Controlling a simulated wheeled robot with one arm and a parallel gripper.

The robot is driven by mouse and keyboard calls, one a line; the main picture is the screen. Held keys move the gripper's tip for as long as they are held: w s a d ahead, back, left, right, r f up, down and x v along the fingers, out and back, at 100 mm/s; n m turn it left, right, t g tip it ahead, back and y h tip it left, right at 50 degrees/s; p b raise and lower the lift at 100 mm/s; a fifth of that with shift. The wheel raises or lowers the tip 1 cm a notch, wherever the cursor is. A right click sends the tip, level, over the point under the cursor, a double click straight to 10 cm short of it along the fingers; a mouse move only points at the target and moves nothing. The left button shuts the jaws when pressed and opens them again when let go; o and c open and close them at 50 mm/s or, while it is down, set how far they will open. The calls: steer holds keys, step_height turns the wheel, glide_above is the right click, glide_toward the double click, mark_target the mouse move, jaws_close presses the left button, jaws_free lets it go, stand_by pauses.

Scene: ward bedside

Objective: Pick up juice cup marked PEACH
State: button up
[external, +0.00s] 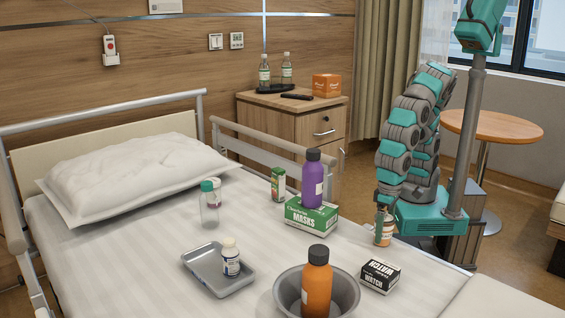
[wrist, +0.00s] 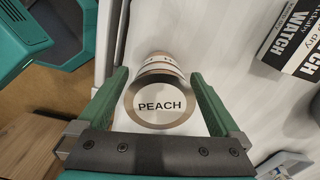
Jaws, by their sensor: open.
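The juice cup marked PEACH (wrist: 160,104) shows from above in the wrist view, its round pale lid reading PEACH inside a tan ring. In the external view the cup (external: 383,231), orange with a white band, stands near the right edge of the bed. My gripper (wrist: 162,92) is open, with one green finger on each side of the cup. I cannot tell whether either finger touches it. In the external view my gripper (external: 385,207) points down at the cup and hides part of its top.
The black-and-white WATCH box (external: 380,275) lies close by, also in the wrist view (wrist: 294,42). A metal bowl (external: 349,291) with an orange bottle (external: 317,283) is nearer the camera. A green MASKS box (external: 311,217) with a purple bottle (external: 313,180) on it stands left of the cup.

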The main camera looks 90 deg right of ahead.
steer(key=shift+c, duration=0.2)
steer(key=c, duration=1.4)
steer(key=shift+r, duration=0.2)
